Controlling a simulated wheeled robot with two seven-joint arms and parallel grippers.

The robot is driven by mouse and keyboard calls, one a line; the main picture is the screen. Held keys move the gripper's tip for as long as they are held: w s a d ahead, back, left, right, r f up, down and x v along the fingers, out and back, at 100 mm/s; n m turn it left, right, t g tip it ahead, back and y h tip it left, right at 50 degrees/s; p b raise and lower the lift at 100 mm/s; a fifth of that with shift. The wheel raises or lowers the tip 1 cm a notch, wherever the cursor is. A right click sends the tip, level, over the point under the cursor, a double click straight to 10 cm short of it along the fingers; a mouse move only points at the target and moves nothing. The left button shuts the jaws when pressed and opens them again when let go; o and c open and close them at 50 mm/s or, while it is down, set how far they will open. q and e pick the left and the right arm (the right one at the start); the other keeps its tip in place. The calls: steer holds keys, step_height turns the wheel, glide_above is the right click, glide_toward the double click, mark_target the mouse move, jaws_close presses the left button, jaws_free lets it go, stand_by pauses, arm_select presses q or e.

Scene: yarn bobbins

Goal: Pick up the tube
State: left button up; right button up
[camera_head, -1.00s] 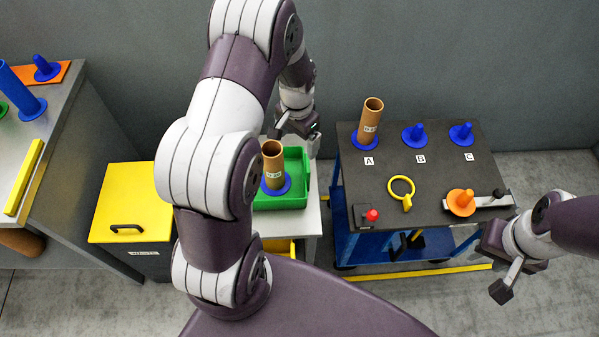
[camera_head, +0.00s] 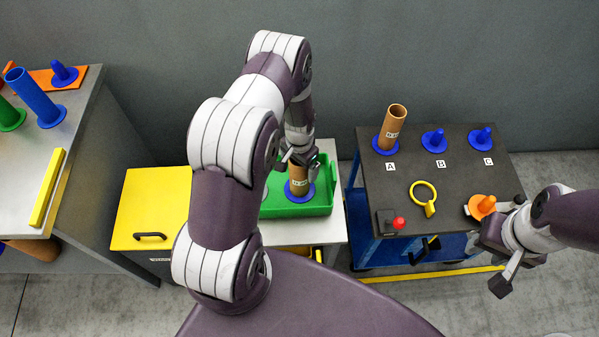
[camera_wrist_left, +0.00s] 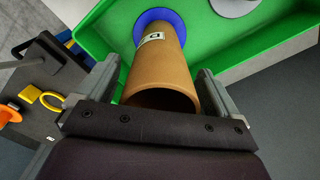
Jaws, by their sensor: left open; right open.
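A brown cardboard tube (camera_head: 298,183) with a white label stands on a blue round base in the green tray (camera_head: 325,206). In the left wrist view the tube (camera_wrist_left: 160,72) stands between the two fingers of my left gripper (camera_wrist_left: 160,92), which is open around its upper part. My left gripper (camera_head: 298,160) is at the tube's top in the head view and partly hides it. A second brown tube (camera_head: 392,128) stands on the blue holder by label A on the dark cart. My right gripper (camera_head: 508,270) is open and empty at the right, beside the cart.
The dark cart top (camera_head: 385,195) carries blue pegs at B (camera_head: 434,141) and C (camera_head: 481,138), a yellow ring (camera_head: 424,197), a red button (camera_head: 398,223) and an orange cone (camera_head: 482,207). A yellow-lidded bin (camera_head: 150,205) stands left of the tray. A blue tube (camera_head: 36,95) stands on the left table.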

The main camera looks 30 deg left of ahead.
arm_select(q)
steer(key=shift+d, duration=0.1)
steer(key=c, duration=1.4)
step_height(320, 180, up, 10)
steer(key=b, duration=0.1)
